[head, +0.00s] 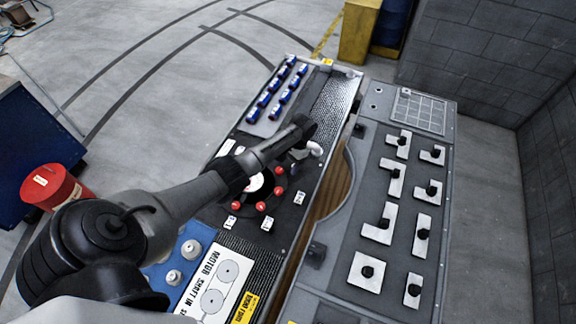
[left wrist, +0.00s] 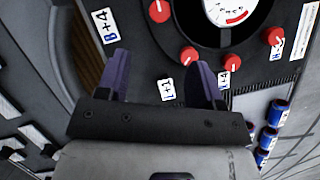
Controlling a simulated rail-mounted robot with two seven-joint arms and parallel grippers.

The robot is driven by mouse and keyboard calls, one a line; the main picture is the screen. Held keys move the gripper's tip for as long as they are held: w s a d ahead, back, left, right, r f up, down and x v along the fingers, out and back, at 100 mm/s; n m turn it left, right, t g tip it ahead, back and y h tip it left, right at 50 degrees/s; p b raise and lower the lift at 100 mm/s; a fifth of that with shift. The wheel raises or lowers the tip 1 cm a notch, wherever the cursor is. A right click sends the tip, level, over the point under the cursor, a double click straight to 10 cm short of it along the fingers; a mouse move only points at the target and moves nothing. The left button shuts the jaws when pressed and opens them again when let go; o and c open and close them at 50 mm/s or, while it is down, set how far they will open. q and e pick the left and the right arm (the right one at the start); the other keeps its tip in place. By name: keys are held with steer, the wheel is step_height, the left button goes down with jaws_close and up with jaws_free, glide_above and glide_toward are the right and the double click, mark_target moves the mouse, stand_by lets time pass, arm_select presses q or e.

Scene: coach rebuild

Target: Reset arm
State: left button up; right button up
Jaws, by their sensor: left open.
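My left arm comes in from the lower left in the head view and reaches over the control panel (head: 290,215). My left gripper (head: 308,152) is above the panel, right of a round gauge (head: 256,183) ringed by red knobs (head: 279,190). In the left wrist view the gripper (left wrist: 160,72) has its two purple fingers spread apart with nothing between them. Beyond the fingertips are the gauge (left wrist: 228,10), several red knobs (left wrist: 188,56) and small white labels (left wrist: 166,88). My arm hides part of the panel in the head view. My right gripper is not in view.
Blue cylinders (head: 264,99) stand in rows at the panel's far end. A second grey panel (head: 345,240) with black knobs on white plates lies to the right, beside a block wall (head: 490,60). A red can (head: 52,190) is at the left. Open floor lies beyond.

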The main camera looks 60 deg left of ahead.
arm_select(q)
steer(key=shift+w+f, duration=0.1)
stand_by(0.5)
steer(key=w+d+r+m+t+y, duration=0.2)
steer(key=w+d+r+t+y, duration=0.15)
steer(key=w+r+t, duration=0.6)
steer(key=s+d+r+m+t+p, duration=0.2)
steer(key=d+r+t, duration=0.1)
steer(key=d+r, duration=1.05)
steer(key=s+d+r+h+p, duration=0.15)
steer(key=s+d, duration=0.25)
steer(key=s, duration=0.4)
steer(key=s+d+r+p, duration=0.1)
steer(key=s+d+p, duration=0.25)
steer(key=s, duration=0.45)
steer(key=s+d+f+g, duration=0.1)
steer(key=s+f, duration=0.1)
steer(key=s, duration=0.3)
steer(key=s+d+f+g+h+p, duration=0.1)
steer(key=s+f+g, duration=0.1)
steer(key=s, duration=0.4)
steer(key=s+d+f+g+p, duration=0.1)
steer(key=s+f, duration=0.3)
steer(key=s, duration=0.2)
